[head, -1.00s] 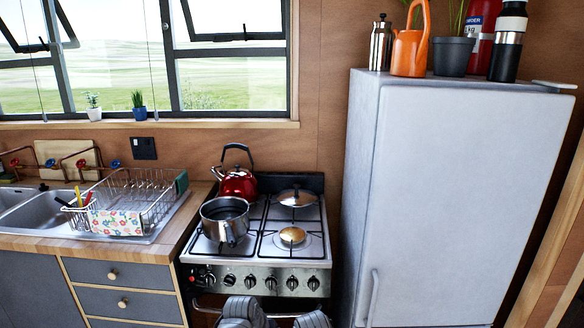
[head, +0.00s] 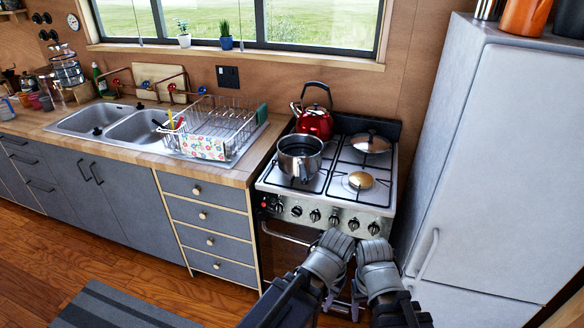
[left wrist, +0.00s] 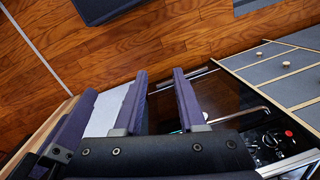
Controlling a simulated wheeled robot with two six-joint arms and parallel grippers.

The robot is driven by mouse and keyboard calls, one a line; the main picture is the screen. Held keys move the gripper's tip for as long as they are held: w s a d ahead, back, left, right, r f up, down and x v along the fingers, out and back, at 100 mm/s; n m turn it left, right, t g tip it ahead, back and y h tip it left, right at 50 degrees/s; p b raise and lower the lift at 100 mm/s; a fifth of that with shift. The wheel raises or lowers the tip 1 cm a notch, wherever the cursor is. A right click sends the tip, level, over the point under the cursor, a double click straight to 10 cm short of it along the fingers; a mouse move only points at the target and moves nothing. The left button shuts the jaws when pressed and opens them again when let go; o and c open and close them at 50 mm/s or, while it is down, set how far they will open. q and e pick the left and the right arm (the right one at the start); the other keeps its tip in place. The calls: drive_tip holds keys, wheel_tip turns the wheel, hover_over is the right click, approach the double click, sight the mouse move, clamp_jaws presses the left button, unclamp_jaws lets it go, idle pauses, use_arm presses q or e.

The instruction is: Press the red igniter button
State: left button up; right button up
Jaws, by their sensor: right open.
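The red igniter button (left wrist: 288,133) shows as a small red dot on the stove's dark front panel, at the right of the left wrist view. In the head view it is a tiny reddish spot (head: 264,205) at the panel's left end, beside the knobs. My left gripper (left wrist: 160,80) is open and empty, with its two fingers apart and clear of the button. My right gripper (head: 350,303) is open at the bottom of the head view, in front of the stove and below the panel. My forearms partly hide the grippers in the head view.
The wooden floor (head: 60,250) is open at left.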

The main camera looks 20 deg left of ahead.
use_arm(q)
drive_tip(key=w+f+n+t+h+b, duration=0.1)
drive_tip(key=w+n+b, duration=0.1)
drive_tip(key=n, duration=0.1)
drive_tip(key=w+a+f+n+h+b, duration=0.1)
drive_tip(key=w+f+n+b, duration=0.1)
drive_tip(key=w+n, duration=0.1)
drive_tip(key=w+a+f+n+t+h+b, duration=0.1)
drive_tip(key=w+f+n, duration=0.1)
drive_tip(key=w, duration=0.1)
drive_tip(key=shift+f+n+t+b, duration=0.2)
drive_tip(key=shift+n+t+b, duration=0.1)
drive_tip(key=shift+n+b, duration=0.1)
clamp_jaws()
drive_tip(key=w+a+n+t+h+b, duration=0.2)
drive_tip(key=w+a+n+t+b, duration=0.65)
drive_tip(key=w+a+n, duration=0.8)
drive_tip(key=s+a+r+n+t+y+b, duration=0.1)
drive_tip(key=a+n+t+y+b, duration=0.2)
drive_tip(key=a+n, duration=0.9)
drive_tip(key=shift+s+a+n+b, duration=0.25)
drive_tip(key=shift+s+n+b, duration=0.15)
drive_tip(key=shift+n+b, duration=0.4)
drive_tip(key=shift+t, duration=0.25)
